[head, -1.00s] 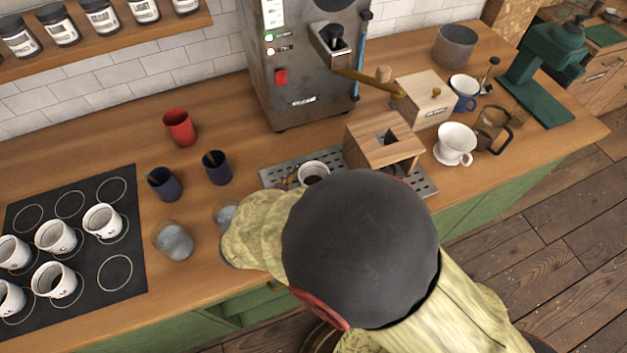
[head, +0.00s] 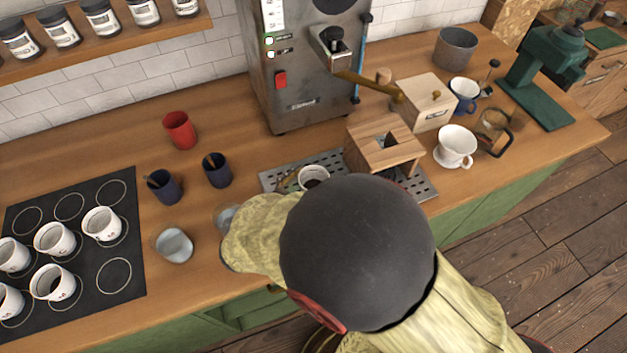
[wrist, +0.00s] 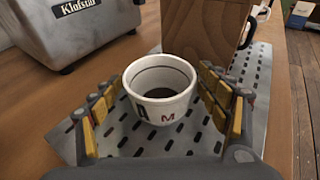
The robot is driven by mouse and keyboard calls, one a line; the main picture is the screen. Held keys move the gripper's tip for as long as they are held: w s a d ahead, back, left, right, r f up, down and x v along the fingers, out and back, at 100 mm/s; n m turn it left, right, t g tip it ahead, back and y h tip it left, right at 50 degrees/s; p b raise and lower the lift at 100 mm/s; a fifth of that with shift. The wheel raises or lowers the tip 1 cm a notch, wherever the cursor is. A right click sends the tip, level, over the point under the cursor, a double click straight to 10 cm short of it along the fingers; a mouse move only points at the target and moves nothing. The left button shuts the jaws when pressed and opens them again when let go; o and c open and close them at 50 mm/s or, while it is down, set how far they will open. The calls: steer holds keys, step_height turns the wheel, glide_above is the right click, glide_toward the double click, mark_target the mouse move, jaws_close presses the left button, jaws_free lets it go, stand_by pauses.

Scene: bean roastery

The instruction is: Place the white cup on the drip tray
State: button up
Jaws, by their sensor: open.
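In the head view my arm hides most of the gripper.
The espresso machine (head: 305,75) rises behind. Dark blue cups (head: 217,171), a glass (head: 174,245) and a black mat (head: 115,275) with several white cups are to the left. A white dripper (head: 455,146) is at right.

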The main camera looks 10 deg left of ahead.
steer(key=shift+r, duration=0.1)
steer(key=shift+s+a+r, duration=0.1)
steer(key=shift+s+r, duration=0.05)
steer(key=shift+s, duration=0.05)
steer(key=p+v, duration=0.3)
steer(key=v, duration=0.8)
steer(key=shift+s+p, duration=0.3)
steer(key=shift+p, duration=0.05)
